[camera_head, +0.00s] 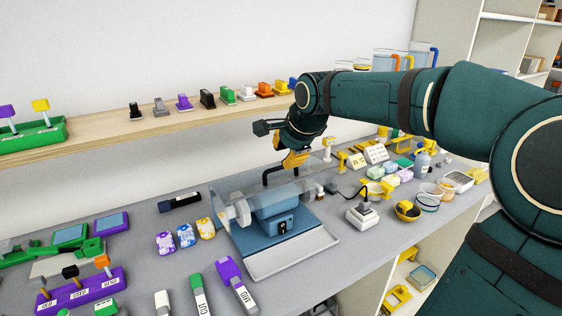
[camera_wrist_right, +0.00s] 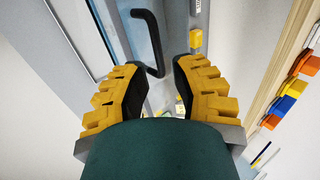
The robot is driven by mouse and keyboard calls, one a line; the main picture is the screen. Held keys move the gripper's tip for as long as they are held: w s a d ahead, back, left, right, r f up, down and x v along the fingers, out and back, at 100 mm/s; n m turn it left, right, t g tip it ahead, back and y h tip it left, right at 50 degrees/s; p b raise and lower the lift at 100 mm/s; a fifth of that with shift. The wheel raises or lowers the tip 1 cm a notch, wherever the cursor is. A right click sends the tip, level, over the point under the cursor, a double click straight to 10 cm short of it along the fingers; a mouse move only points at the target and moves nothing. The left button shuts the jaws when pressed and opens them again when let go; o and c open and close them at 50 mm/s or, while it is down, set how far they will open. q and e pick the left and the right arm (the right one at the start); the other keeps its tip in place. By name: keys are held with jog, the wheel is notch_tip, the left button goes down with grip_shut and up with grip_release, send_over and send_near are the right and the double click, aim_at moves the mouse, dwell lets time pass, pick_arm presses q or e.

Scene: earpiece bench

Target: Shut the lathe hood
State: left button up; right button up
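The small blue lathe (camera_head: 278,215) stands on a blue and grey base in the middle of the bench. Its clear hood (camera_head: 232,190) is see-through and hard to make out; I cannot tell how far it is open. A black bar handle (camera_head: 268,176) shows at the hood's upper back side. My right gripper (camera_head: 296,160), with yellow fingers, is just above and beside this handle. In the right wrist view the fingers (camera_wrist_right: 160,75) are apart, and the handle (camera_wrist_right: 154,40) reaches between their tips, with no clear grip on it. My left gripper is not in view.
A wooden shelf (camera_head: 160,125) with several small coloured items runs along the wall behind. Patterned rolls (camera_head: 186,235) and marker-like items (camera_head: 235,284) lie left and in front of the lathe. A white switch box (camera_head: 362,215) and bowls (camera_head: 407,211) stand to its right.

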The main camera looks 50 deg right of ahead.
jog(key=v, duration=0.6)
jog(key=shift+r, duration=0.2)
grip_shut()
jog(key=w+d+r+n+g+p, duration=0.1)
jog(key=w+r+n+p, duration=0.15)
jog(key=n, duration=0.65)
jog(key=w+d+r+n+g+p, duration=0.1)
jog(key=w+d+r+n+p, duration=0.15)
jog(key=n, duration=0.65)
send_over(281, 178)
jog(key=w, duration=0.2)
jog(key=shift+y, duration=0.3)
jog(key=f, duration=1)
jog(key=shift+s+d+f+b, duration=0.15)
jog(key=shift+d+f+b, duration=0.05)
jog(key=shift+d+b, duration=0.15)
jog(key=shift+s+a+f+b, duration=0.15)
jog(key=shift+s+f, duration=0.1)
jog(key=shift+f, duration=0.25)
jog(key=shift+s+a+f+b, duration=0.1)
jog(key=shift+s+f+b, duration=0.1)
jog(key=shift+f, duration=0.3)
jog(key=shift+s+f, duration=0.25)
jog(key=shift+f, duration=0.35)
